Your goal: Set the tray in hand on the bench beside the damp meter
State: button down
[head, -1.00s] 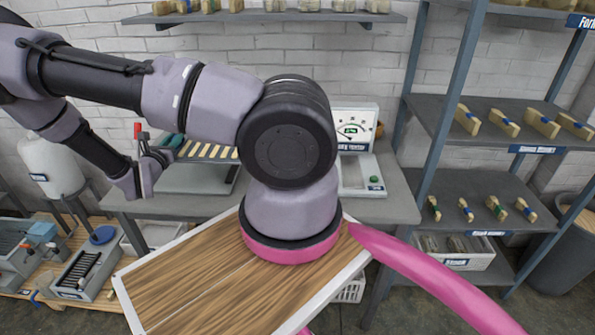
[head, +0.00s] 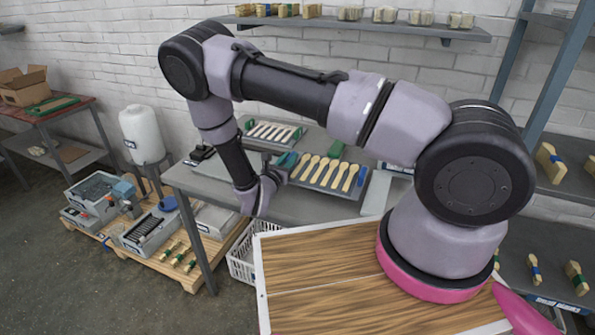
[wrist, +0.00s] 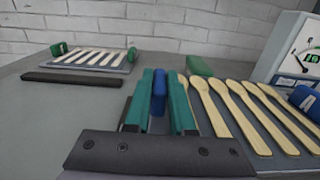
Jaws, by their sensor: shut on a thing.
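The tray in hand is a dark tray (head: 312,187) with a row of pale wooden spoons. It also shows in the wrist view (wrist: 262,133). My gripper (wrist: 160,100) has its green-padded fingers shut on the blue handle at the tray's left end; in the head view it is at the tray's left side (head: 283,168). The tray is low over the grey bench (head: 300,207); I cannot tell whether it touches. The damp meter (wrist: 297,50), a white box with a dial and green display, stands right of the tray in the wrist view; my arm hides its display in the head view.
Another tray (wrist: 85,60) with pale pieces and green handles is at back left on the bench. A dark bar (wrist: 70,79) lies before it. A green block (wrist: 200,66) stands behind the spoons. A brick wall closes the back.

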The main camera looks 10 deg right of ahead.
jog(key=shift+a+f, duration=0.1)
jog(key=shift+f, duration=2.05)
jog(key=c, duration=0.8)
grip_release()
jog(key=shift+o, duration=0.2)
